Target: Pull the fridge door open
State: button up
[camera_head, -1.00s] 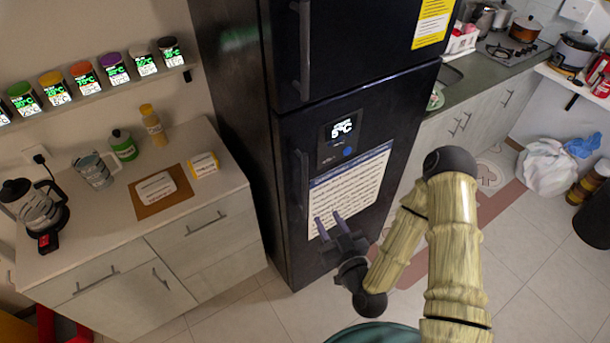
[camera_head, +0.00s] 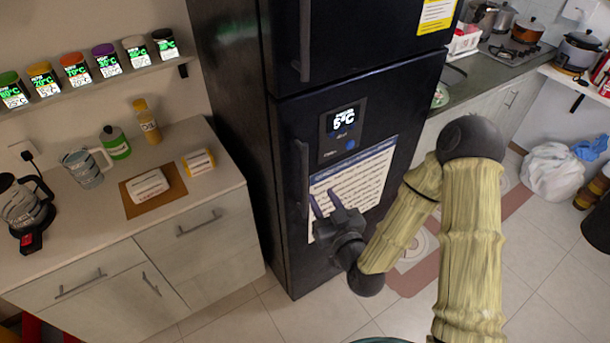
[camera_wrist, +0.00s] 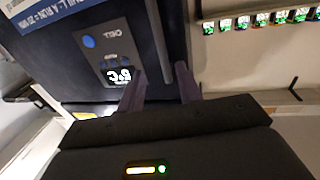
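The fridge (camera_head: 228,120) is tall and black, with an upper and a lower door. The lower door (camera_head: 292,235) looks shut and has a dark vertical handle (camera_head: 302,180) near its left edge. My gripper (camera_head: 324,200) is in front of this door, just right of the handle's lower end. Its two purple-grey fingers are spread and hold nothing. In the wrist view the handle (camera_wrist: 164,40) shows in line with the gap between the fingers of my gripper (camera_wrist: 160,82). Contact with the handle cannot be made out.
A counter (camera_head: 90,225) with a kettle (camera_head: 24,208), bottles and a mug stands left of the fridge. A shelf of spice jars (camera_head: 106,60) hangs above it. Another counter (camera_head: 480,95) runs along the right. The floor (camera_head: 530,270) before the fridge looks clear.

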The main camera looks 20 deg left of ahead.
aim_at(306, 171)
jog(key=shift+w+a+f+b, duration=0.15)
jog(key=shift+a+f+b, duration=0.1)
jog(key=shift+b, duration=0.95)
jog(key=x, duration=1)
jog(key=shift+a+r, duration=0.1)
jog(key=shift+r, duration=0.25)
jog(key=shift+w+a+f+p, duration=0.1)
jog(key=shift+w+a+p, duration=0.35)
jog(key=shift+w, duration=0.15)
grip_shut()
